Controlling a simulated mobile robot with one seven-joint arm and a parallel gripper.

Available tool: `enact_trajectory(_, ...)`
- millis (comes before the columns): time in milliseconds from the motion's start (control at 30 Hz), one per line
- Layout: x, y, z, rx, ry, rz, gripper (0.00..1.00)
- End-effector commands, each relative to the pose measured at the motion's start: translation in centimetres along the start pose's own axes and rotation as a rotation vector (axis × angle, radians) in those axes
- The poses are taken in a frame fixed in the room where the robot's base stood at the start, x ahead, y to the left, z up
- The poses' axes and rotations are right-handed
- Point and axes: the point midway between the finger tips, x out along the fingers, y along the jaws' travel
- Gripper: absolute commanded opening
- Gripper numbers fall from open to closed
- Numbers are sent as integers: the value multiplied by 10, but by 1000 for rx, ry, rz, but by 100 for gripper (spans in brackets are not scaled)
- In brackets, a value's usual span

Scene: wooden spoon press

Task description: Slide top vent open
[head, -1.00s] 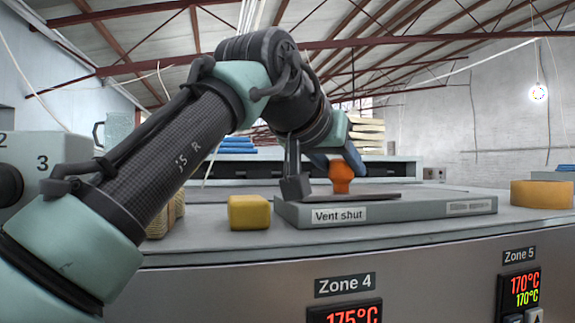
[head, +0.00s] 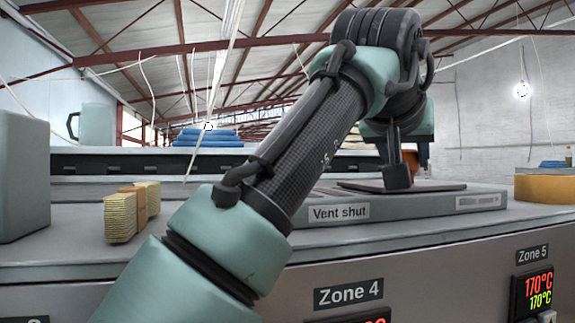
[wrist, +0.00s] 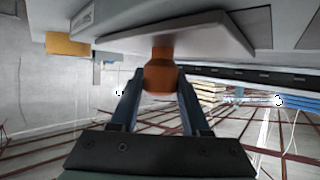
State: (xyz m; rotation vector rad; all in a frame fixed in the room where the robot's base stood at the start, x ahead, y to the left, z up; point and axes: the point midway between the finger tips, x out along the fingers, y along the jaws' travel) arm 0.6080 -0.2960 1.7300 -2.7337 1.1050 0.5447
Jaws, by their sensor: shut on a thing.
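The top vent is a flat grey housing (head: 480,201) on the machine top, with a "Vent shut" label (head: 339,212) on its front. A dark sliding plate (head: 440,186) lies on it toward the right, and part of a slotted area (head: 328,196) shows to its left. The plate carries an orange knob (head: 423,152), partly hidden by my arm in the head view. In the wrist view the knob (wrist: 162,76) sits between both fingers of my gripper (wrist: 161,88). My gripper (head: 409,165) is shut on the knob.
A bundle of wooden sticks (head: 122,217) stands on the machine top (head: 70,245) at left, near a grey box (head: 22,175). An orange-yellow round block (head: 545,188) stands at right. Zone 4 (head: 348,293) and Zone 5 (head: 533,254) panels are on the front face.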

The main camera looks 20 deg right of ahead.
Motion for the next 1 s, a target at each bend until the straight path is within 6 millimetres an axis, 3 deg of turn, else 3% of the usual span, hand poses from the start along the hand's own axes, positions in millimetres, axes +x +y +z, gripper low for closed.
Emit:
enact_trajectory(200, 24, 17, -9, -10, -4, -17, 0)
enact_trajectory(567, 26, 20, -9, -7, -1, -17, 0)
enact_trajectory(600, 26, 20, -9, -7, -1, -17, 53)
enact_trajectory(700, 26, 20, -9, -7, -2, -17, 71)
enact_trajectory(733, 26, 20, -9, -7, -2, -17, 76)
enact_trajectory(1000, 26, 20, -8, -6, -3, -16, 76)
